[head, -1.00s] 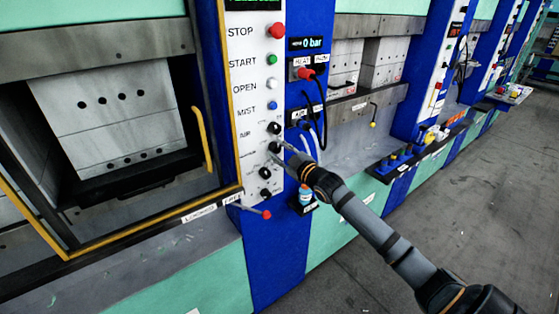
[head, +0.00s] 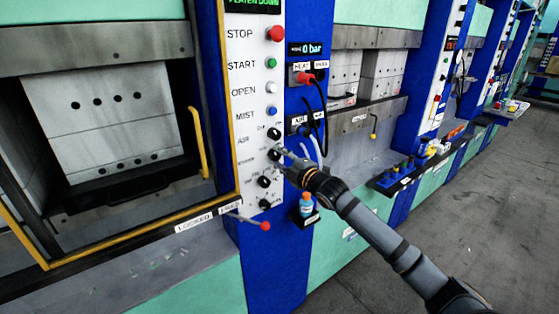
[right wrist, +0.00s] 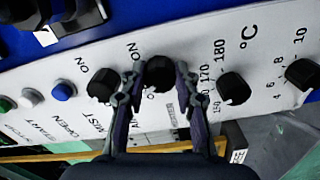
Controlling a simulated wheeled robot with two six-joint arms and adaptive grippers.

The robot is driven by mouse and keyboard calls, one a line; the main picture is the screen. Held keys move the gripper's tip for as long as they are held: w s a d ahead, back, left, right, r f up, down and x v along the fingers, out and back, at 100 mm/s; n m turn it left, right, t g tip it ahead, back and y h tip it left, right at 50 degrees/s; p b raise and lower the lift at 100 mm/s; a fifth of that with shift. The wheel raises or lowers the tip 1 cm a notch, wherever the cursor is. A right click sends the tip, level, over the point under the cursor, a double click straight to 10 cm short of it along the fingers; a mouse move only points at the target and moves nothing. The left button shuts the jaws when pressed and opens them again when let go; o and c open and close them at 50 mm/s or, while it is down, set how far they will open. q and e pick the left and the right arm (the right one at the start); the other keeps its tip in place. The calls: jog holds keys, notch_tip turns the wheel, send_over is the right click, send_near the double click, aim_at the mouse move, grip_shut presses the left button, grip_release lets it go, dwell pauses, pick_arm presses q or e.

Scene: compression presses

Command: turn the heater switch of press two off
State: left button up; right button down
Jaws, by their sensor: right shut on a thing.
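The press panel (head: 242,120) is white, with a column of coloured buttons and black knobs below. My right gripper (head: 279,155) is at the second black knob from the top, the heater switch (head: 274,155), just below the AIR knob (head: 273,133). In the right wrist view the gripper (right wrist: 156,76) has one finger on each side of the heater switch (right wrist: 159,76), shut on it. ON and O marks show near this knob; its small label is too blurred to read, and the fingers partly hide its sides. My left gripper is out of view.
The AIR knob (right wrist: 102,85) and the temperature knob (right wrist: 233,88) are close on either side of the fingers. A red-tipped lever (head: 264,226) and a small bottle (head: 306,204) sit below. Hoses hang to the right. The floor at right is clear.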

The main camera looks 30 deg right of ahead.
dwell(0.4)
jog(key=c, duration=1)
grip_release()
